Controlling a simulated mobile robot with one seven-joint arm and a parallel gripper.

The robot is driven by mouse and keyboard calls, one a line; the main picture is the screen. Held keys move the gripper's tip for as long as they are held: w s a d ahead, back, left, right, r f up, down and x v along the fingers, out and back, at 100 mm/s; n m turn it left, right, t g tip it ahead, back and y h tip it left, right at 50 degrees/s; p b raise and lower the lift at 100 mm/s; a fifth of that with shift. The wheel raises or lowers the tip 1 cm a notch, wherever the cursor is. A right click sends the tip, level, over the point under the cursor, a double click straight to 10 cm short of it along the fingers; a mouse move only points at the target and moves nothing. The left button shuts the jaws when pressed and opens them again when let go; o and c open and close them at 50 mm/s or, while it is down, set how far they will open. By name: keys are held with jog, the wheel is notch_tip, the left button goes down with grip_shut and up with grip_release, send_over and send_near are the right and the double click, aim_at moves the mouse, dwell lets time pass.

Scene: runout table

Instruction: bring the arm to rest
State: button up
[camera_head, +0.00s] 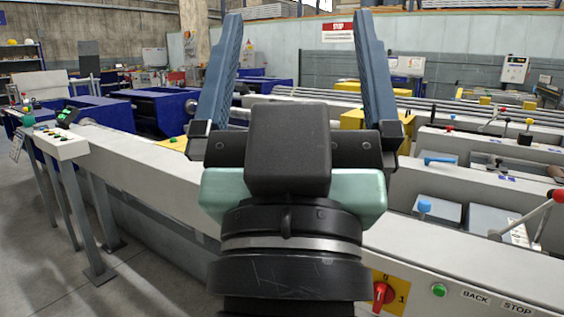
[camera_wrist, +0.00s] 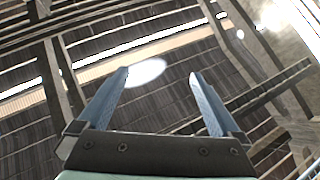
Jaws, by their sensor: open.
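My gripper (camera_head: 299,20) stands upright close in front of the head camera, its two blue fingers spread wide apart and pointing up. Nothing is between the fingers. In the wrist view my gripper (camera_wrist: 160,78) also shows open and empty, against the roof beams and bright roof openings. My wrist hides the middle of the runout table (camera_head: 145,150) in the head view.
A red switch (camera_head: 381,292) on a yellow plate and a green button (camera_head: 438,290) are on the table's near side at lower right. Levers (camera_head: 558,196) stick up at the right. Grey floor (camera_head: 150,285) is clear at lower left.

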notch_tip(320, 180, up, 36)
jog(key=s+a+y+p, duration=0.1)
jog(key=s+p, duration=0.1)
jog(key=p, duration=3.2)
jog(key=shift+t+y, duration=0.4)
